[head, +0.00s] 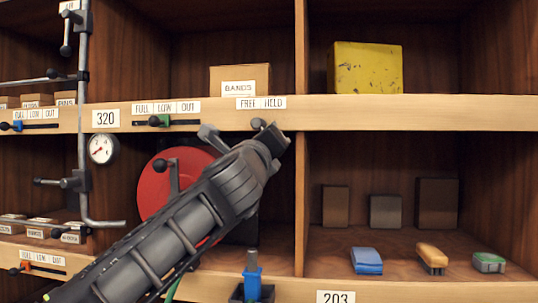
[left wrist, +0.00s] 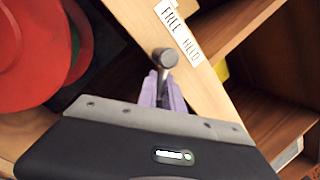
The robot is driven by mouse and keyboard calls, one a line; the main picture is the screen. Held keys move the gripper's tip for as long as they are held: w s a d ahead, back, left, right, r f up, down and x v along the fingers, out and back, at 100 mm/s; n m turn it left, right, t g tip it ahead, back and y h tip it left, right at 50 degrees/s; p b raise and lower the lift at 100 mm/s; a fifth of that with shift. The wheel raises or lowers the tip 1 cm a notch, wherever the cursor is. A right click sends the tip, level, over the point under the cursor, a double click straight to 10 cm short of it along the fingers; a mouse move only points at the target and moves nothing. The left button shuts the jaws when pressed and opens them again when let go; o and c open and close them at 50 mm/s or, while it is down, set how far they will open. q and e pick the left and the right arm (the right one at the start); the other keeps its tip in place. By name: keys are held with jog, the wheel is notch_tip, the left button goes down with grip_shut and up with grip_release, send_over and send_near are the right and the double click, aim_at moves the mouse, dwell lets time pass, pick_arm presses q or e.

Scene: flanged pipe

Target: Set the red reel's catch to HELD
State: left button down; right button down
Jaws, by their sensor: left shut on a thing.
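The red reel (head: 152,192) stands in the middle compartment, partly hidden by my left arm. Its disc also fills the upper left of the left wrist view (left wrist: 30,55). The FREE HELD label (head: 261,103) is on the shelf edge above it, with the catch's dark knob (head: 258,123) just below. The catch's exact setting cannot be told. My right gripper is not in view.
Pipework with a gauge (head: 102,149) runs down the left. A blue-handled item (head: 252,282) stands below the gripper. Small blocks occupy the right compartment.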

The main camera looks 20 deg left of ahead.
pick_arm(q)
jog(key=shift+w+d+r+n+y+b, duration=0.15)
jog(key=shift+n+y+b, duration=0.1)
jog(key=shift+n, duration=0.3)
jog(key=shift+s+d+f+n+y+b, duration=0.1)
jog(key=shift+n+y+b, duration=0.15)
jog(key=shift+n, duration=0.3)
jog(key=shift+r, duration=0.1)
jog(key=c, duration=1.5)
grip_release()
jog(key=b+v, duration=0.2)
jog(key=v, duration=0.5)
jog(key=shift+s+d, duration=0.1)
jog(key=shift+s, duration=0.3)
